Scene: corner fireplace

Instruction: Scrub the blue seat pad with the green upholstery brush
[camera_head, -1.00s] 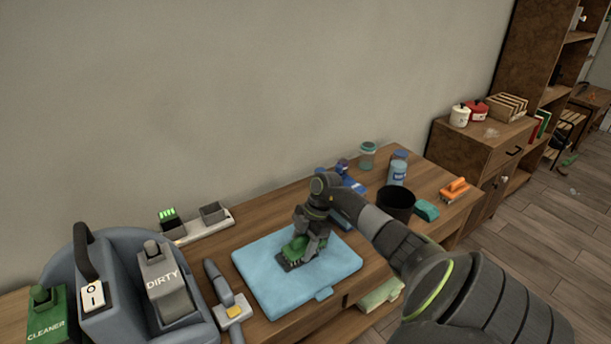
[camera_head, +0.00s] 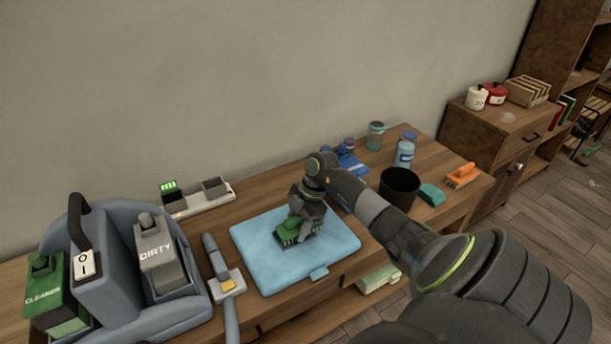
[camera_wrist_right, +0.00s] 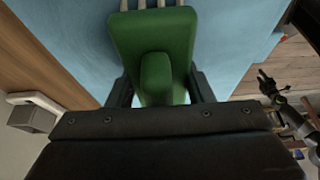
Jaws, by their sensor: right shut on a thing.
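The blue seat pad (camera_head: 270,265) lies flat on the wooden bench, and it fills the top of the right wrist view (camera_wrist_right: 70,30). The green upholstery brush (camera_head: 288,234) is on the pad's upper middle, bristles facing down. My right gripper (camera_head: 306,226) is shut on the brush's handle. In the right wrist view the green brush (camera_wrist_right: 155,40) stands between the two dark fingers, with pale bristles at its top edge. Whether the bristles press on the pad is hard to tell. My left gripper is not in view.
A blue-grey cleaning machine (camera_head: 115,300) with CLEANER and DIRTY tanks stands at the left, its hose nozzle (camera_head: 224,282) beside the pad. A charger strip (camera_head: 200,200) lies behind. A black cup (camera_head: 399,187), teal sponge (camera_head: 432,194), orange brush (camera_head: 463,175) and bottles (camera_head: 404,153) stand right.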

